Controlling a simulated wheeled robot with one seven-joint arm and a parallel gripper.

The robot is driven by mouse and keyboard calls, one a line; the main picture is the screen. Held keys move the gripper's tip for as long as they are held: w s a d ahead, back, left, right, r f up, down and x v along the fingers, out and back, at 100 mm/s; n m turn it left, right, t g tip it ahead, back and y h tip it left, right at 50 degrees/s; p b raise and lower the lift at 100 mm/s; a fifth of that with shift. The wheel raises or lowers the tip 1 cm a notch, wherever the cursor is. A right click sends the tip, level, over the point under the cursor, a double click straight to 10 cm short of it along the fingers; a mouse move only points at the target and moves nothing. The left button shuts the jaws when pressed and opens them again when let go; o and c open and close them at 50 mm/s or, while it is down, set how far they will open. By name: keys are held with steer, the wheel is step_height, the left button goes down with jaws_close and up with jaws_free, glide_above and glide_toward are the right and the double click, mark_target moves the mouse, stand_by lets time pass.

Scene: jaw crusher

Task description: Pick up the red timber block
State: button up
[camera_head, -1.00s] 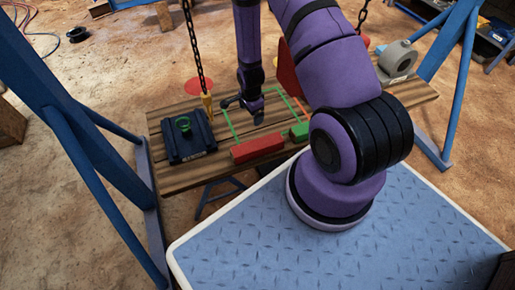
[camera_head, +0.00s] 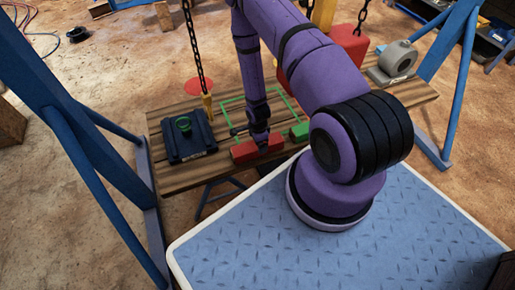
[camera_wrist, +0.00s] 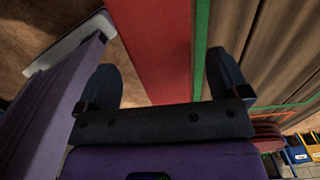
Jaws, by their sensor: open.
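The red timber block (camera_head: 243,152) lies flat near the front edge of the wooden plank table (camera_head: 180,176). My gripper (camera_head: 262,140) is low over the block's right part, pointing down. In the wrist view the red block (camera_wrist: 155,45) runs between the two dark fingers of my gripper (camera_wrist: 160,82). The fingers are apart, with one on each side of the block. I cannot tell whether either finger touches it. The hand hides part of the block in the head view.
A green outline (camera_head: 228,104) is marked on the planks behind. A dark blue tray (camera_head: 187,140) with a green ring stands left. A grey part (camera_head: 398,58) stands right. Chains hang above the table.

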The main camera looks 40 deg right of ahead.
steer(key=shift+f, duration=2.55)
steer(key=c, duration=1.3)
steer(key=shift+w, duration=0.1)
